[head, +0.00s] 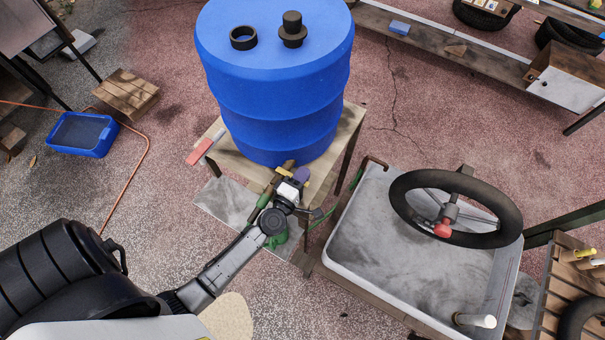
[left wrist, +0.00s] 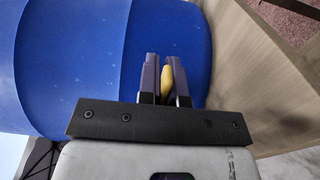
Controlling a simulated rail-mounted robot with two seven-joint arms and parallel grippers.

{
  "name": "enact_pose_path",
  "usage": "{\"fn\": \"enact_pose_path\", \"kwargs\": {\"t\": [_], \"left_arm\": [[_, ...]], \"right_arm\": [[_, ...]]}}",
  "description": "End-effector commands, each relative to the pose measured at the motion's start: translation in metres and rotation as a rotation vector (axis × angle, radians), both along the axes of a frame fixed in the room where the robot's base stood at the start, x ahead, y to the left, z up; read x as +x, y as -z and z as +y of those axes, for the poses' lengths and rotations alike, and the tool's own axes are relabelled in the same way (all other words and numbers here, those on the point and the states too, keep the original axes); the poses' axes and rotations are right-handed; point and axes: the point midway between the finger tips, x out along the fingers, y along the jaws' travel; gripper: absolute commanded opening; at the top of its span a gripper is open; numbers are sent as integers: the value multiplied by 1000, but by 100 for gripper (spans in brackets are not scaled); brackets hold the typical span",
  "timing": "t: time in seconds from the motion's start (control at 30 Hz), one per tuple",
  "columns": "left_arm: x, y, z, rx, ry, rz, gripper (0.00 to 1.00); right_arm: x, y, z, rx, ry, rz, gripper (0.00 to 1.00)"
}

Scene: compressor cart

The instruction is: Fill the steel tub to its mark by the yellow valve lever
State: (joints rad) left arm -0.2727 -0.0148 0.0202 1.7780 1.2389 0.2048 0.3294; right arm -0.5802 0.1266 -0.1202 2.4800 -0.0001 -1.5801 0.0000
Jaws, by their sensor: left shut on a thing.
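The yellow valve lever (left wrist: 167,82) sits between the two fingers of my left gripper (left wrist: 165,75) in the left wrist view, and the jaws are shut on it. In the head view my left gripper (head: 294,181) is at the foot of the blue drum (head: 275,85), and it mostly hides the lever and the valve. The steel tub (head: 365,235) stands to the right, a grey basin with a pale rim. Its mark and water level cannot be made out. My right gripper is not in view.
A spoked black wheel (head: 404,213) is over the tub's right part. A wooden stand (head: 345,130) carries the drum. A green hose (head: 322,217) runs near the tub's left side. A blue bin (head: 83,134) and a wooden crate (head: 128,93) stand on the floor at left.

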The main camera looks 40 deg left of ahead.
Motion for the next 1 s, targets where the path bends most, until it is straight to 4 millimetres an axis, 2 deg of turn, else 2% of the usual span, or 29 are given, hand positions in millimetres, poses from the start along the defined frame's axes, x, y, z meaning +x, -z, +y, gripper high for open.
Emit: {"fn": "enact_pose_path", "kwargs": {"t": [0.4, 0.63, 0.67, 0.9, 1.0], "left_arm": [[-8, 1, -4, 2, 133, -1, 0], [-8, 0, -4, 0, 133, 0, 0], [-8, 0, -4, 0, 133, 0, 8], [-8, 0, -4, 0, 133, 0, 31], [-8, 0, -4, 0, 132, 0, 32]], "right_arm": [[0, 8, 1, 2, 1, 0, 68], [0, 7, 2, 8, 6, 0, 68], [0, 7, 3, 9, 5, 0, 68], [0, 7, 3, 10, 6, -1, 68], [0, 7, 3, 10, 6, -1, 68]]}}
